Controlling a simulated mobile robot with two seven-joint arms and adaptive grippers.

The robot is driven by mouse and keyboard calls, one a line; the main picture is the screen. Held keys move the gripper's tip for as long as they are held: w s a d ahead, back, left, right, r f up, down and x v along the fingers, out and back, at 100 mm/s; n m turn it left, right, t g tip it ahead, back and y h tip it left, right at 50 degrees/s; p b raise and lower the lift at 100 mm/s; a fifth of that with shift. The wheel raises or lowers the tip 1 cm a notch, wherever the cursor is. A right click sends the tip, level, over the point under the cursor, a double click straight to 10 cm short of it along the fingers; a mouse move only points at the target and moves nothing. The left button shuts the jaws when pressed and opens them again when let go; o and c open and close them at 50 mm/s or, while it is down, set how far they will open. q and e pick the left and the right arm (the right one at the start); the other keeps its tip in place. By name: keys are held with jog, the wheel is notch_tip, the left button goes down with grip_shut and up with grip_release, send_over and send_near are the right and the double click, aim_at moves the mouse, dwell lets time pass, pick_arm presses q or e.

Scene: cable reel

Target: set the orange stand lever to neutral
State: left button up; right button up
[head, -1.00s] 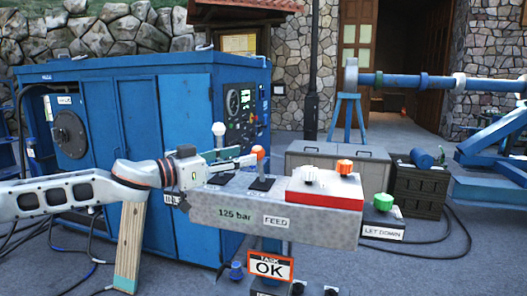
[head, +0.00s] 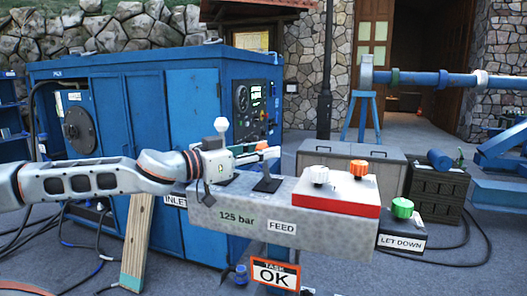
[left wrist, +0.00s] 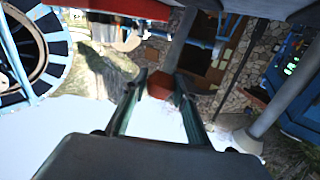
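The grey control stand (head: 330,232) carries the "125 bar" and "FEED" labels. The orange stand lever stands on it with a black base (head: 267,184); only a sliver of its orange knob shows in the head view (head: 262,144). My left gripper (head: 260,154) reaches in from the left at the lever's top and hides most of the knob. In the left wrist view the reddish-orange knob (left wrist: 160,84) lies between the tips of my left gripper (left wrist: 160,76), which look slightly apart from it. Firm contact cannot be made out. My right gripper is out of view.
A white-knobbed lever (head: 221,126) stands behind my left gripper. A blue cabinet (head: 190,105) stands behind.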

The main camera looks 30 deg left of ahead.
pick_arm(q)
grip_shut()
jog(key=shift+w+a+b, duration=0.1)
jog(key=shift+w+b, duration=0.05)
jog(key=shift+b, duration=0.6)
jog(key=w+b, duration=0.1)
jog(key=b, duration=0.2)
jog(key=shift+w+a, duration=0.15)
jog(key=shift+w, duration=0.2)
jog(key=shift+w+a+r+n+g+p, duration=0.15)
jog(key=shift+w+r+n+g+p, duration=0.2)
jog(key=shift+w+r+p, duration=0.4)
jog(key=shift+w+a+f+b, duration=0.1)
jog(key=shift+w+f+b, duration=0.2)
jog(key=shift+f+b, duration=0.15)
jog(key=shift+w, duration=0.15)
jog(key=shift+r, duration=0.15)
jog(key=shift+w, duration=0.1)
